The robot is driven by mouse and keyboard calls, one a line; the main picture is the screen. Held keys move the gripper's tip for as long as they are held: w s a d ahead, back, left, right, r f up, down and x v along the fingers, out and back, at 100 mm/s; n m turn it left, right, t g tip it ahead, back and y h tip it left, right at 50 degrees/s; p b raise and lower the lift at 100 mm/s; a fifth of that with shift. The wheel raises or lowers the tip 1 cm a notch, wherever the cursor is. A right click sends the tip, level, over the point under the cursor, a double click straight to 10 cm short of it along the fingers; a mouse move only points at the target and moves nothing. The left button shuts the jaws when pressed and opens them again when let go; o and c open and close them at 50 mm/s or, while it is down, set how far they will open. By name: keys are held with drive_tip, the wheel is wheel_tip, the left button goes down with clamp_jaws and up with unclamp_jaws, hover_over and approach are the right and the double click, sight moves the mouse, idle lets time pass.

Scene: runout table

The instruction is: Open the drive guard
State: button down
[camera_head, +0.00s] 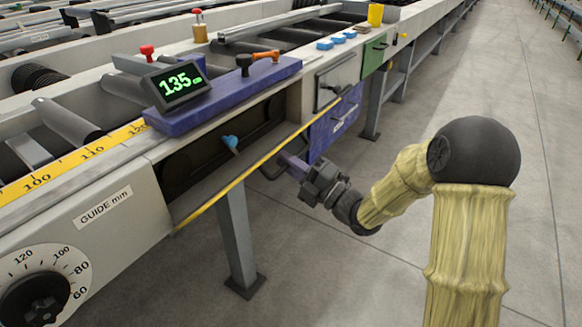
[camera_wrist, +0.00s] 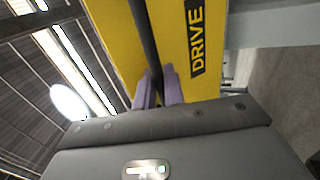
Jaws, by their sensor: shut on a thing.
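The drive guard (camera_head: 240,178) shows in the head view as a thin yellow edge along the front of the machine, tilted outward. Above it the dark opening (camera_head: 205,158) with a blue knob (camera_head: 231,142) is exposed. In the wrist view the guard's yellow face (camera_wrist: 115,40) with a "DRIVE" label (camera_wrist: 197,38) fills the top. A dark bar handle (camera_wrist: 143,35) runs across it. My gripper (camera_head: 287,160) is on the guard's outer side. Its purple fingers (camera_wrist: 159,88) are shut on the handle. Most of the guard's outer face is hidden in the head view.
A purple panel (camera_head: 338,125) and a green panel (camera_head: 374,56) lie farther along the machine. A grey leg (camera_head: 236,235) stands below the opening. A display reading 135 (camera_head: 177,84) sits on top. The floor (camera_head: 390,270) to the right is clear.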

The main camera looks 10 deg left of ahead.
wheel_tip(320, 180, down, 6)
drive_tip(key=d+b, duration=0.1)
drive_tip(key=b, duration=0.6)
drive_tip(key=shift+s+d, duration=0.35)
drive_tip(key=shift+s, duration=0.05)
drive_tip(key=shift+r, duration=0.1)
drive_tip(key=c, duration=1.6)
unclamp_jaws()
drive_tip(key=shift+o, duration=0.2)
drive_tip(key=shift+d, duration=0.1)
drive_tip(key=p+v, duration=0.4)
drive_tip(key=v, duration=1.3)
drive_tip(key=shift+s+d, duration=0.1)
